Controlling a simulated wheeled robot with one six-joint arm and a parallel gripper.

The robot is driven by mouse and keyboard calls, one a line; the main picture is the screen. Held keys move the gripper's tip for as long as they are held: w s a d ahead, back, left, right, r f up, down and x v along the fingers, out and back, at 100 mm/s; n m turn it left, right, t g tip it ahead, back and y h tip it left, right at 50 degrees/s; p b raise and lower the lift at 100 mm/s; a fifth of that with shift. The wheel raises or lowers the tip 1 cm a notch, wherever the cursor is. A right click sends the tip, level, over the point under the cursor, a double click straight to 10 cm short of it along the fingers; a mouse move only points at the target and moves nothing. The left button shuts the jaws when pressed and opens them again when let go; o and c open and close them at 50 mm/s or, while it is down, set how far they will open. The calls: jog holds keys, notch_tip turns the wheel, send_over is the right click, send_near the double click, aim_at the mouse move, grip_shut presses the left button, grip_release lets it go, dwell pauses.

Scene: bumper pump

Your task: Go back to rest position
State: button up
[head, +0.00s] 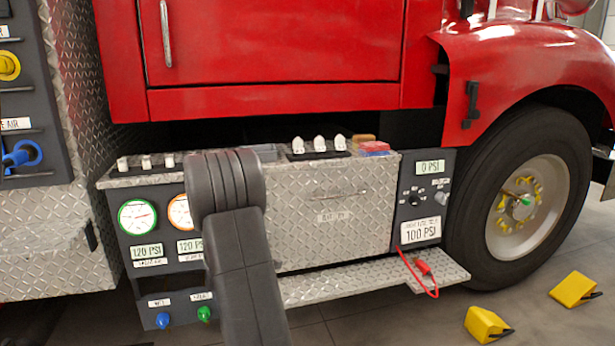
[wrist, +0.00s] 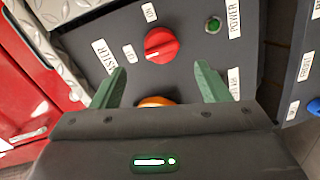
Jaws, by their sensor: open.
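My gripper (wrist: 158,88) shows in the wrist view with its two green fingers apart and nothing between them that it holds. Beyond the fingers is a dark control panel with a red rotary knob (wrist: 161,44), a green button (wrist: 213,25) and an orange knob (wrist: 155,101) partly hidden by my gripper. I cannot tell whether the fingers touch the panel. In the head view my dark arm rises in front of the truck's side panel, and my gripper is out of sight there.
A red truck (head: 270,50) fills the head view. A diamond-plate box (head: 335,215) with gauges stands behind my arm, above a low step (head: 345,283). A red cable (head: 422,268) hangs at the step. Yellow wheel chocks (head: 486,324) lie on the floor near the wheel (head: 520,205).

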jog(key=v, duration=0.4)
jog(key=w+a+m, duration=0.2)
jog(key=w+m, duration=0.4)
jog(key=m, duration=0.2)
jog(key=w+a+f+m+y, duration=0.1)
jog(key=w+a+m, duration=0.1)
jog(key=w+m, duration=0.4)
jog(key=m, duration=0.3)
jog(key=shift+f+y, duration=0.3)
dwell(1.0)
jog(key=shift+f, duration=0.1)
dwell(0.3)
